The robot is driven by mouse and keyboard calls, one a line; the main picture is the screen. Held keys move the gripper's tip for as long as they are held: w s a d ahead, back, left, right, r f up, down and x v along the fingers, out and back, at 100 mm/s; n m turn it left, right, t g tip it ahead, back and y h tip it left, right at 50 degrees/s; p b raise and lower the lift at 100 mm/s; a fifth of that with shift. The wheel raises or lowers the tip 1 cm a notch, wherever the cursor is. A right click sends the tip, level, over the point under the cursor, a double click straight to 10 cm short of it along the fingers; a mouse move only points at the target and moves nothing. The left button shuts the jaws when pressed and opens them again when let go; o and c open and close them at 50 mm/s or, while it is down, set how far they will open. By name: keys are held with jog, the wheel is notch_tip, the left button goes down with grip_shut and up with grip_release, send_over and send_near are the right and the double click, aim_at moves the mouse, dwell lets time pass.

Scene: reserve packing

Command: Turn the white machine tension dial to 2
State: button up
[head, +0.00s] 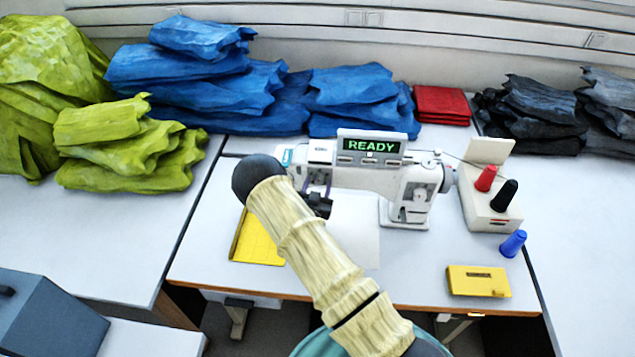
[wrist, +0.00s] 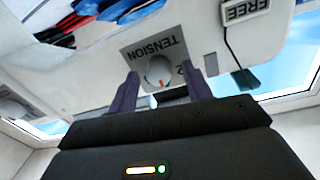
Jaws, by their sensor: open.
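The white sewing machine (head: 372,178) stands on the table with a display reading READY (head: 370,146). In the wrist view, which is upside down, the round tension dial (wrist: 158,69) sits on a grey plate labelled TENSION (wrist: 160,48). Its red mark points down in the picture. A figure 2 (wrist: 187,67) shows partly at the dial's right, beside a finger. My gripper (wrist: 160,73) is open, one finger on each side of the dial; I cannot tell whether they touch it. In the head view my gripper (head: 318,204) is at the machine's left end, and the dial cannot be made out.
Red, black and blue thread cones (head: 513,244) are at the right. Folded fabric piles (head: 200,75) line the back. A FREE sign (wrist: 245,10) shows in the wrist view.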

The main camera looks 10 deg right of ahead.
jog(key=shift+w+d, duration=0.1)
jog(key=shift+w, duration=0.05)
jog(key=c, duration=1)
